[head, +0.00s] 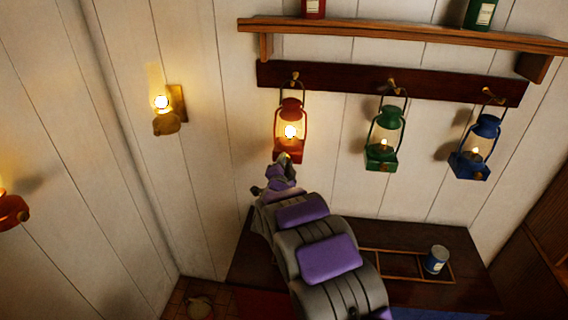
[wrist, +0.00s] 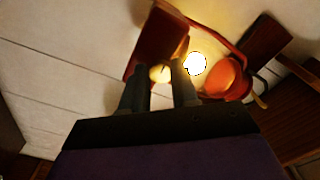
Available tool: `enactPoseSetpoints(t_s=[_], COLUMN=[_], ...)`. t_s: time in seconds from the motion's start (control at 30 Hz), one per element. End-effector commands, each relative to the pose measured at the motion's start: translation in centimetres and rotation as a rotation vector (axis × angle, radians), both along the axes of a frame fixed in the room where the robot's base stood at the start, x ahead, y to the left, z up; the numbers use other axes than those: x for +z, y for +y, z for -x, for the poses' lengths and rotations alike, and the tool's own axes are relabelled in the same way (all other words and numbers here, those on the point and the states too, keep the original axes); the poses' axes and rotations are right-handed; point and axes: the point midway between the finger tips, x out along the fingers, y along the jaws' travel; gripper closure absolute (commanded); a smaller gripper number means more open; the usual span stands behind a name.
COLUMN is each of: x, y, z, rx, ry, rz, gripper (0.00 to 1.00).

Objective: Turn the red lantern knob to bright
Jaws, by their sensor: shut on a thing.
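The red lantern (head: 291,106) hangs from a hook on the dark wall rail, with a bright, glowing flame. It also shows in the wrist view (wrist: 228,78), with its red base to the left and the glow near the middle. The pale round knob (wrist: 159,73) on its base sits between the two fingertips of my gripper (wrist: 158,80). My gripper (head: 284,163) is shut on the knob, just below the lantern's base in the head view. The gripper hides most of the knob in the head view.
A green lantern (head: 383,136) and a blue lantern (head: 477,144) hang to the right, both dimmer. A lit brass wall lamp (head: 166,124) is at left. A shelf (head: 400,36) runs above. Below, a dark counter (head: 460,295) holds a blue can (head: 436,260) in a wooden tray.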

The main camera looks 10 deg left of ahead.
Motion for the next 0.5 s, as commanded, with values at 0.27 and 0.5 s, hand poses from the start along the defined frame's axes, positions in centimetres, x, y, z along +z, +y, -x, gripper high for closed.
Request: enactPoseSetpoints(t_s=[0.27,0.5], x=[-0.30,-0.35], y=[-0.18,0.07], z=[0.00,0.01], rx=[-0.001,-0.001], ry=[0.019,0.026], rz=[0.166,0.328], gripper=[1.00,1.00])
